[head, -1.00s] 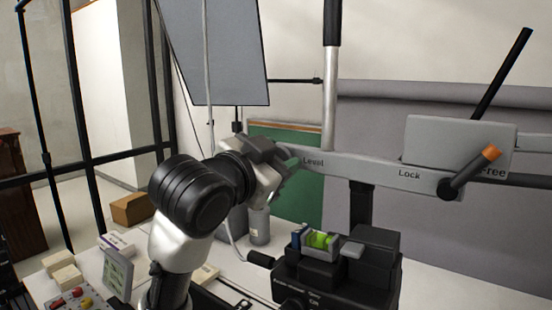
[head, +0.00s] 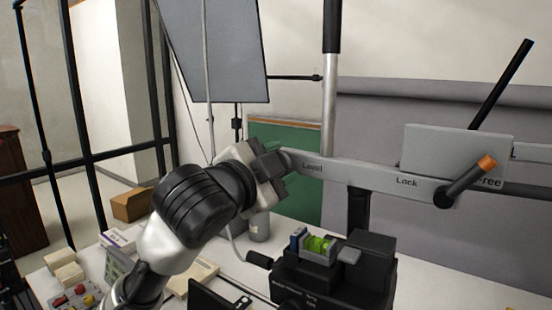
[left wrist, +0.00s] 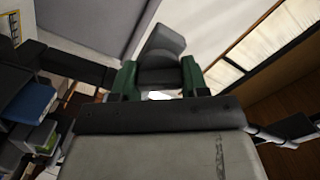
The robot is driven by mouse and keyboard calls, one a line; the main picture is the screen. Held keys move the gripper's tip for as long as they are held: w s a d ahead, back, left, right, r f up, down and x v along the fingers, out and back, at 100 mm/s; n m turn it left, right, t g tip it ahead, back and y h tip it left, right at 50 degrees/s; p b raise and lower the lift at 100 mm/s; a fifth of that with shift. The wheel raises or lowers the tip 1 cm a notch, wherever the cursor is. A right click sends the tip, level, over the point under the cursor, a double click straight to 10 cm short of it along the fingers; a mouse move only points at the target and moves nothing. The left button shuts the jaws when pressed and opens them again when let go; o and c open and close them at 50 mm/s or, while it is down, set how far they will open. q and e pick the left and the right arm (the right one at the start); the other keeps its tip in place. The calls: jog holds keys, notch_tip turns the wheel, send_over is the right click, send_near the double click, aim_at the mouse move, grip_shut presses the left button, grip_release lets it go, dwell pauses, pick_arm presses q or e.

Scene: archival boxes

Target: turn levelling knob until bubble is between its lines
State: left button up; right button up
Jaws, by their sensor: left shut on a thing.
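The levelling knob (left wrist: 162,45) is grey and sits at the left end of the grey bar (head: 345,176) marked "Level". My left gripper (head: 283,162) is shut on it; its green fingertips press both sides of the knob in the left wrist view (left wrist: 160,78). In the head view the gripper hides most of the knob. The bubble vial (head: 318,244) is yellow-green and sits in a small holder on the black camera-like body (head: 368,265). The bubble and its lines are too small to tell apart. My right gripper is not in view.
An orange-tipped lever (head: 468,178) stands by the words "Lock" and "Free" on the bar. A green board (head: 300,210) stands behind. A grey panel (head: 215,50) hangs above. Small boxes and a button panel (head: 75,300) lie on the white table at left.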

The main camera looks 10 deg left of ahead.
pick_arm(q)
jog(key=shift+m+p, duration=0.4)
jog(key=shift+m, duration=0.7)
jog(key=o, duration=0.9)
jog(key=b+v, duration=0.3)
jog(key=v, duration=0.8)
jog(key=shift+f, duration=0.15)
